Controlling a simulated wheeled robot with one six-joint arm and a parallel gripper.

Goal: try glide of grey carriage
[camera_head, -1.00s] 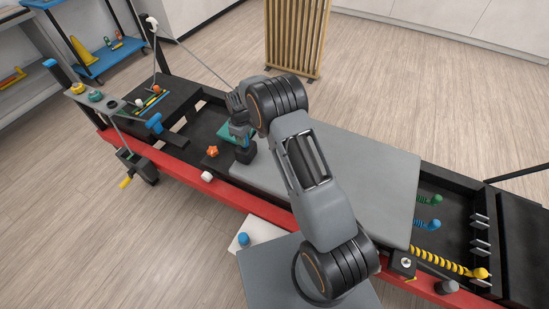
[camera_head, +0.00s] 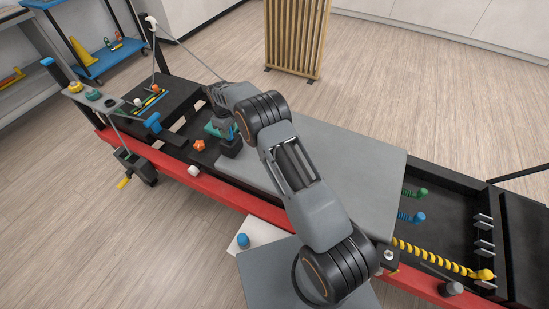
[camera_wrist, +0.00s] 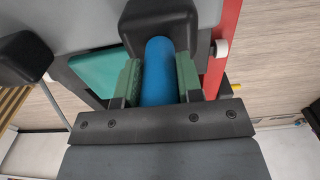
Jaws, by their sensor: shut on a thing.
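The grey carriage (camera_head: 345,170) is a flat padded bed on the red-sided frame (camera_head: 250,205); part of it is hidden under my arm. My gripper (camera_head: 226,132) is at its left end. In the wrist view, the green pads of my gripper (camera_wrist: 159,82) are shut on an upright blue post (camera_wrist: 160,60) by a black block (camera_wrist: 180,15). A yellow spring (camera_head: 435,260) stretches from the carriage's right end to the end bar. Green (camera_head: 411,193) and blue (camera_head: 408,216) springs trail from the carriage, their knobs apart from the bar.
An orange knob (camera_head: 199,145) and a white knob (camera_head: 193,170) are near the carriage's left end. A black platform (camera_head: 170,100) with small items stands further left. A wooden slatted rack (camera_head: 295,40) stands behind.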

